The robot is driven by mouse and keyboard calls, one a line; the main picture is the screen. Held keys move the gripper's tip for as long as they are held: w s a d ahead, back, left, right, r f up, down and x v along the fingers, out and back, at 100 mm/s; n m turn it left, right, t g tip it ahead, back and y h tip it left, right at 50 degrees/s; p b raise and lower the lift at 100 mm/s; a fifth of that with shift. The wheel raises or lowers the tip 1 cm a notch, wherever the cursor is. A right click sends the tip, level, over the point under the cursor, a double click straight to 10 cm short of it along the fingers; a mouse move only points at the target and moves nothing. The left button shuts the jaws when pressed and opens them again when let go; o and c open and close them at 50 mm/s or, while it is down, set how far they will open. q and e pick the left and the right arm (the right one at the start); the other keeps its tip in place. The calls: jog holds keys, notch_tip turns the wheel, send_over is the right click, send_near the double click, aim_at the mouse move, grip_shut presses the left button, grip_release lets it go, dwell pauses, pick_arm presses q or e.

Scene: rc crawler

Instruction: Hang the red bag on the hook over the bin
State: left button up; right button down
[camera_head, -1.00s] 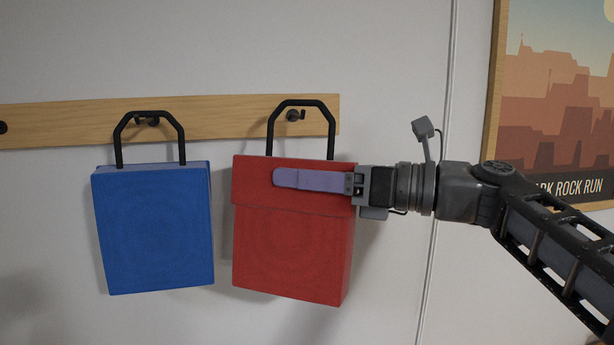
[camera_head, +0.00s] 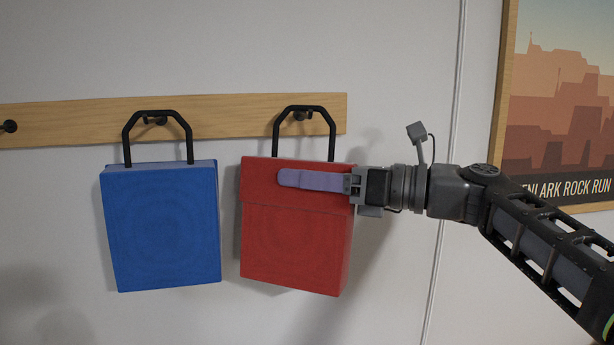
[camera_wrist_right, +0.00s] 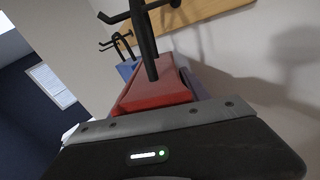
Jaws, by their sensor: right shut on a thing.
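The red bag (camera_head: 290,245) is upright in front of the wooden rail, its black handle (camera_head: 333,146) reaching up to the right hook (camera_head: 303,115). The handle's top bar lies at the hook's height; whether it rests on the hook is unclear. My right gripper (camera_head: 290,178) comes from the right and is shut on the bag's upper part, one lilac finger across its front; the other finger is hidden. The red bag (camera_wrist_right: 155,90) also shows in the right wrist view, beyond the gripper body. My left gripper and the bin are out of view.
A blue bag (camera_head: 162,230) hangs by its black handle at the middle hook (camera_head: 155,119), close left of the red bag. Another hook (camera_head: 9,126) on the wooden rail (camera_head: 70,120) is bare at the far left. A framed poster (camera_head: 560,110) is on the right wall.

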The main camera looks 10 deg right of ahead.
dwell(0.3)
jog(key=shift+c, duration=2.2)
grip_release()
